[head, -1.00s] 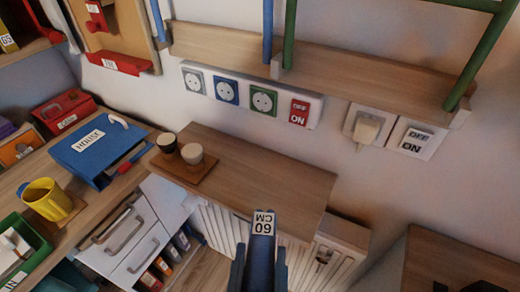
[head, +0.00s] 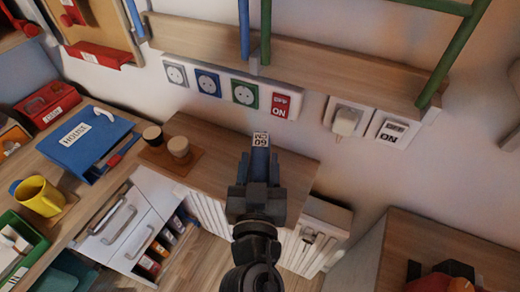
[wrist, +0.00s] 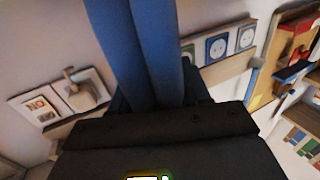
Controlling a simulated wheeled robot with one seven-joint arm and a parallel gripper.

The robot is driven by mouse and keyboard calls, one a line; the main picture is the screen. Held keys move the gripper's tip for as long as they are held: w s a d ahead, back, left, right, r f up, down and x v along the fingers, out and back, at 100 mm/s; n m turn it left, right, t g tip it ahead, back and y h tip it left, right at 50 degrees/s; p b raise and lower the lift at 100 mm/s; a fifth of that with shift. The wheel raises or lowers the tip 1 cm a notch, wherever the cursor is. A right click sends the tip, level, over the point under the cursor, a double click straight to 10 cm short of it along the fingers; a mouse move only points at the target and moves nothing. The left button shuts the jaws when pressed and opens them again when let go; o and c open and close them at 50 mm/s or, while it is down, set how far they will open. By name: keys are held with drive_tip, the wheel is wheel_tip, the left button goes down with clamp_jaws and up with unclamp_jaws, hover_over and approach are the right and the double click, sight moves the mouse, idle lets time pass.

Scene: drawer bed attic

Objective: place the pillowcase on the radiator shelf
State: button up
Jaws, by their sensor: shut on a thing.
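The blue pillowcase, with a white "60 CM" label (head: 261,139), shows as a narrow folded strip in the head view. My gripper (head: 259,165) is shut on it. In the wrist view the blue cloth (wrist: 140,50) extends up from the jaws, and much of it is hidden by the gripper body. The radiator shelf (head: 218,145) is the wooden board above the white ribbed radiator (head: 207,208). In the head view my gripper and the pillowcase overlap the right part of this shelf. I cannot tell their height above it.
Two small cups (head: 178,147) stand on a wooden board at the shelf's left end. The middle of the shelf looks bare. Sockets (head: 208,82) and a plug (head: 346,120) are on the wall behind. A higher wooden ledge (head: 315,72) with blue and green poles runs above.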

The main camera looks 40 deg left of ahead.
sight(260, 154)
drive_tip(key=p+x, duration=0.1)
drive_tip(key=x, duration=0.3)
drive_tip(key=shift+r, duration=0.15)
drive_tip(key=shift+f+b, duration=0.3)
drive_tip(key=shift+f, duration=0.6)
drive_tip(key=shift+f, duration=0.1)
drive_tip(key=o, duration=1.1)
